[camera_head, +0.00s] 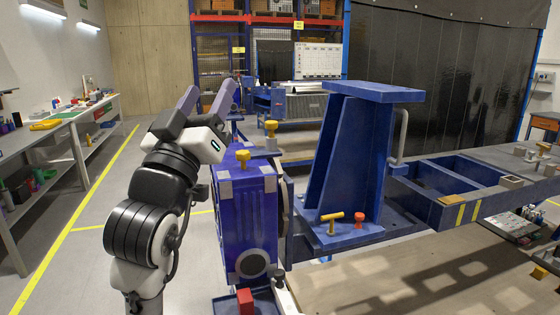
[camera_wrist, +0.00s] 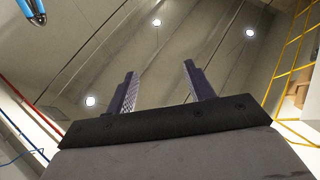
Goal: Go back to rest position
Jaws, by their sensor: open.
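My gripper (camera_head: 205,101) is raised at the left of the head view, with its two grey-purple fingers pointing up. The fingers stand apart with nothing between them. In the wrist view my gripper (camera_wrist: 160,90) is open and empty, and it faces the ceiling with its round lamps. The blue rotary jig (camera_head: 362,150) stands to the right of my gripper, and its blue box-shaped end (camera_head: 243,215) is just right of and below my wrist. I cannot tell from the picture how far apart they are.
A yellow knob (camera_head: 271,127) and another yellow knob (camera_head: 243,157) stick up from the jig near my gripper. A yellow handle (camera_head: 332,217) and a red knob (camera_head: 359,218) are on its base. A workbench (camera_head: 75,116) runs along the left wall. The floor between is clear.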

